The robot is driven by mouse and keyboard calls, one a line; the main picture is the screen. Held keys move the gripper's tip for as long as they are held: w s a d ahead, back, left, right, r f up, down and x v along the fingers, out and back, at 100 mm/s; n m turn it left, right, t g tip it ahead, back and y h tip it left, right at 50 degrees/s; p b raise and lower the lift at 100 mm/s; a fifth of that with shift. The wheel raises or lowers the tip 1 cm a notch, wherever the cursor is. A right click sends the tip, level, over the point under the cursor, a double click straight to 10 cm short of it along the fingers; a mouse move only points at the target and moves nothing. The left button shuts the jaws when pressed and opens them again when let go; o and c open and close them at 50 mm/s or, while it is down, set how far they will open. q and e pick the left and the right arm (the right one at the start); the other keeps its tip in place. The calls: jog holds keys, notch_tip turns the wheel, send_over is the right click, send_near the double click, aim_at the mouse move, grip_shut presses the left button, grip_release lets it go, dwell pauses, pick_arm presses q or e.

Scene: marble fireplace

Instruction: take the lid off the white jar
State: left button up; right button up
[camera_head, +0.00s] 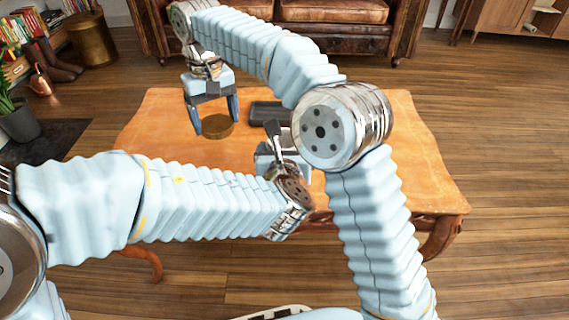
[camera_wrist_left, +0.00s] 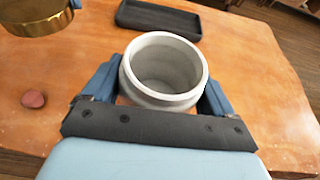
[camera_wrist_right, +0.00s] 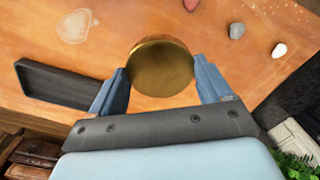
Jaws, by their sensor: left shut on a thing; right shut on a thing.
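The white jar (camera_wrist_left: 165,70) stands upright with its mouth open and its inside empty in the left wrist view. My left gripper (camera_wrist_left: 164,92) is shut around it, one finger on each side. In the head view my left gripper (camera_head: 283,165) is at the table's middle, and my arm hides the jar. The lid (camera_wrist_right: 161,66) is a round brass-gold disc between the fingers of my right gripper (camera_wrist_right: 161,75). The lid also shows in the head view (camera_head: 217,127), left of the jar's place, and in the left wrist view (camera_wrist_left: 38,16), apart from the jar.
A dark tray (camera_head: 266,112) lies behind the jar on the orange wooden table (camera_head: 415,175). A reddish stone (camera_wrist_left: 33,99) and a pale stone (camera_wrist_right: 279,50) lie on the tabletop. My two arms cross in front of the table. The table's right side is clear.

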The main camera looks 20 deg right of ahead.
pick_arm(q)
jog(key=f, duration=0.2)
jog(key=f+b, duration=0.1)
jog(key=f, duration=0.1)
jog(key=shift+w+d, duration=0.1)
jog(key=shift+w, duration=0.25)
pick_arm(e)
jog(key=shift+f, duration=0.65)
pick_arm(q)
jog(key=shift+r, duration=0.1)
jog(key=shift+f+b, duration=0.25)
jog(key=shift+b, duration=0.1)
pick_arm(e)
jog(key=shift+f, duration=0.2)
pick_arm(q)
jog(key=o, duration=1.9)
jog(key=shift+c, duration=0.2)
pick_arm(e)
jog(key=shift+r, duration=0.1)
pick_arm(q)
jog(key=shift+r, duration=0.1)
